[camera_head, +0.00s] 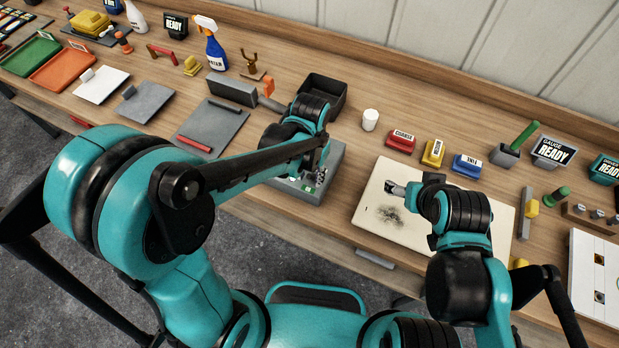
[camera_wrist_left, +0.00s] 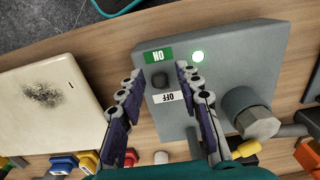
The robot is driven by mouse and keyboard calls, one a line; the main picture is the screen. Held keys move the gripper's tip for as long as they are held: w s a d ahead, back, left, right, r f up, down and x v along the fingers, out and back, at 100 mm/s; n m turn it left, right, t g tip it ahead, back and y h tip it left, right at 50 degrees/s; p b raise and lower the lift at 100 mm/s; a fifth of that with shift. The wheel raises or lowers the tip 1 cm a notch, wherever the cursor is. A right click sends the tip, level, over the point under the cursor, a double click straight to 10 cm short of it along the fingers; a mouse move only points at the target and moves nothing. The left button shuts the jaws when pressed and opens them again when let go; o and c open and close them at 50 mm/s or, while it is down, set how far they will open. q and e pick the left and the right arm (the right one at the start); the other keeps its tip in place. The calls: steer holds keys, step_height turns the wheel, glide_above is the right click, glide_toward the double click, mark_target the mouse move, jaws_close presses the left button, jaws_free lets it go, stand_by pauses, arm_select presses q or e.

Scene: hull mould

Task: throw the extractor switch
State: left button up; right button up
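The extractor switch box (camera_head: 335,160) is a grey box at the front middle of the bench, partly hidden by my left arm. My right gripper (camera_head: 397,188) is over the cream panel.
The cream panel (camera_head: 480,215) with a dark smudge lies right of the box. A grey cylinder with a hex end (camera_wrist_left: 250,112) stands out beside the labels. A black tray (camera_head: 325,95), a white cup (camera_head: 370,120) and coloured blocks (camera_head: 401,141) are behind.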

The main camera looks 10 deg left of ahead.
arm_select(q)
steer(key=shift+f, duration=0.9)
jaws_close()
